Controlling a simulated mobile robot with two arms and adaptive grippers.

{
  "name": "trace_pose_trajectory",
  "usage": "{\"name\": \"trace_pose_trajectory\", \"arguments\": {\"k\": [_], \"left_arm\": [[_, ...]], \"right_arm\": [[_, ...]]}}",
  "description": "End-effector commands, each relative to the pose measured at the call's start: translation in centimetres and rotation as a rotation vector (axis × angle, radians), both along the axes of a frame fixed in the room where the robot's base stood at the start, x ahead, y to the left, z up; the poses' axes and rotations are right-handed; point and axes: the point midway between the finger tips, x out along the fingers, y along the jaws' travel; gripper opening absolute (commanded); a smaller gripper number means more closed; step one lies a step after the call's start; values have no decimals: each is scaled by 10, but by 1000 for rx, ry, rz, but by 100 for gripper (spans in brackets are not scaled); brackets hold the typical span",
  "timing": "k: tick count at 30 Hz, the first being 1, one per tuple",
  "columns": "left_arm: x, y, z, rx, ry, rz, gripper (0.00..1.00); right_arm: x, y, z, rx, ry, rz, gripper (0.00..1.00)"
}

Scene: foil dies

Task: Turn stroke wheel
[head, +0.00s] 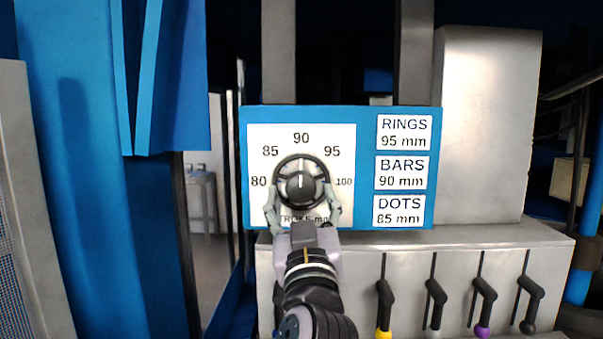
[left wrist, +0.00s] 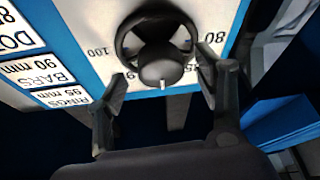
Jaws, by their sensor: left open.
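The stroke wheel (head: 301,179) is a black round handwheel with a grey hub and a white pointer mark. It sits on a white dial plate (head: 262,140) marked 80 to 100, and the mark points up toward 90. My left gripper (head: 302,205) is open, one finger on each side of the wheel's lower part. In the left wrist view the wheel (left wrist: 158,50) appears upside down, between and beyond the open fingers (left wrist: 165,90). I cannot tell whether either finger touches the rim. My right gripper is not in view.
The blue panel (head: 366,160) carries labels: RINGS 95 mm, BARS 90 mm, DOTS 85 mm. Below right, several black levers (head: 435,290) with coloured ends stand on a grey housing (head: 400,250). A blue column (head: 85,200) stands at left.

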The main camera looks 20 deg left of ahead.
Motion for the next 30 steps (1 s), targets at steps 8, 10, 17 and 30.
{"name": "trace_pose_trajectory", "arguments": {"k": [8, 10, 17, 30], "left_arm": [[25, 10, 12, 1, 0, 0, 63], [27, 10, 12, 0, 0, 0, 63], [27, 10, 11, 0, 0, 0, 63], [27, 10, 11, 0, 1, 0, 34]], "right_arm": [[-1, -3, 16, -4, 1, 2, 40], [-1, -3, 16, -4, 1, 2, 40], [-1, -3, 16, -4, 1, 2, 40], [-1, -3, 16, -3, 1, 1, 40]]}}
